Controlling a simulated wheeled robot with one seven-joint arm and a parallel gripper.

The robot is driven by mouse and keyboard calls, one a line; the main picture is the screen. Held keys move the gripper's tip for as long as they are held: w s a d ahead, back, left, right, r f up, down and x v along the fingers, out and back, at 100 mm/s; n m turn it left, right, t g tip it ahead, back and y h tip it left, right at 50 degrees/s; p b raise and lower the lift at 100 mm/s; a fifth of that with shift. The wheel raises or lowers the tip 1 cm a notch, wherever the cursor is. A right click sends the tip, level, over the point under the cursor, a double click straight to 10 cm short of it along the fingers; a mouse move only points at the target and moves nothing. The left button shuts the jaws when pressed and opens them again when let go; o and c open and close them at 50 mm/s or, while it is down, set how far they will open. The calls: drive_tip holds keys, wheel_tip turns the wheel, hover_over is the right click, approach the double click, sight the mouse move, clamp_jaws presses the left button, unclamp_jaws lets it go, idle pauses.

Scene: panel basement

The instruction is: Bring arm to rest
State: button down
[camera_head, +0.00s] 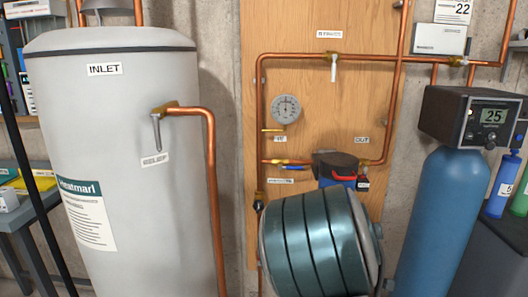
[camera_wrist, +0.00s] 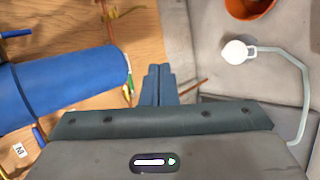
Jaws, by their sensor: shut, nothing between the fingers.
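My gripper (camera_wrist: 159,70) shows in the wrist view, with its two grey-blue fingers close together and nothing between them. The fingers point up the picture, toward a corner where a wooden panel (camera_wrist: 85,30) meets a grey surface. A blue cylinder (camera_wrist: 65,90) lies across the left of that view, beside the fingers and apart from them. In the head view, a teal banded link of my arm fills the lower middle. The gripper itself does not show there.
A large grey tank (camera_head: 115,150) stands at left. Copper pipes (camera_head: 260,110), a gauge (camera_head: 286,108) and a blue-based filter housing (camera_head: 335,170) are on the panel. A blue tank (camera_head: 435,225) stands at right. An orange-brown round object (camera_wrist: 249,8) is at the wrist view's top.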

drive_tip(key=s+a+r+m+g+y+p, duration=0.1)
drive_tip(key=s+a+r+m+g+p, duration=0.1)
drive_tip(key=s+r+m, duration=0.3)
drive_tip(key=s+a+r+m+g+y+p, duration=0.1)
drive_tip(key=s+a+r+m+p, duration=0.3)
drive_tip(key=s+r, duration=0.6)
drive_tip(key=s+a+r+m+g+y+p, duration=0.2)
drive_tip(key=s+r+m+p, duration=0.3)
drive_tip(key=s, duration=0.5)
wheel_tip(320, 180, up, 3)
drive_tip(key=shift+a+f+m+g, duration=0.2)
drive_tip(key=shift+a+m+g, duration=0.1)
drive_tip(key=shift+a+m, duration=0.25)
